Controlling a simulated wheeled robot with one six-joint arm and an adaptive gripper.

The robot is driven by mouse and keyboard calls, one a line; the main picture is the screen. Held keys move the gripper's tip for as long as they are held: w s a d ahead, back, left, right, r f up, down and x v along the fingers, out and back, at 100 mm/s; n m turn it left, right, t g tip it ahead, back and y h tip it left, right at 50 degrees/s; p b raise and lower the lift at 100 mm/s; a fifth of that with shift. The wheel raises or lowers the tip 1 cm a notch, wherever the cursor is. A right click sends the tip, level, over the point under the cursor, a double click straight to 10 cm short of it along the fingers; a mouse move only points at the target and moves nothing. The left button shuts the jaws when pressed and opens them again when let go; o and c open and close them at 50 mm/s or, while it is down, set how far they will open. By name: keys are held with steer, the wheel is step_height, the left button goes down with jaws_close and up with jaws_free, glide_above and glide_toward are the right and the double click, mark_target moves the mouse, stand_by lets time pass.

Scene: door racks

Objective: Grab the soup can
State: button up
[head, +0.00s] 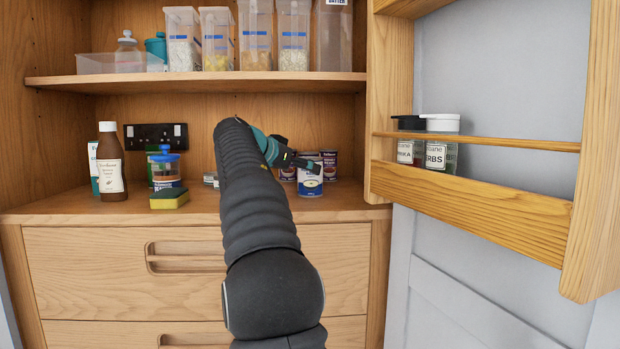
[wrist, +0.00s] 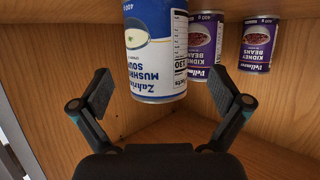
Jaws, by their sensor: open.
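The soup can (wrist: 156,60) has a blue and white label reading "Mushroom Soup". It appears inverted in the wrist view and stands upright on the cupboard's counter in the head view (head: 311,182). My gripper (wrist: 165,92) is open. In the wrist view its two fingers are spread, one to each side below the can's end, and I cannot tell how near they are to it. In the head view my gripper (head: 298,160) is just left of the can, partly in front of the cans there.
Two purple kidney bean cans (wrist: 204,45) (wrist: 258,44) are close beside the soup can. A shelf (head: 200,82) with clear containers is above. Brown bottle (head: 111,165), blue-lidded jar (head: 165,168) and sponge (head: 169,198) stand left. The open door rack (head: 470,205) is at right.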

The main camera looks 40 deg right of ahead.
steer(key=x, duration=0.4)
steer(key=shift+s+f, duration=0.1)
steer(key=c, duration=1.6)
steer(key=shift+o, duration=0.2)
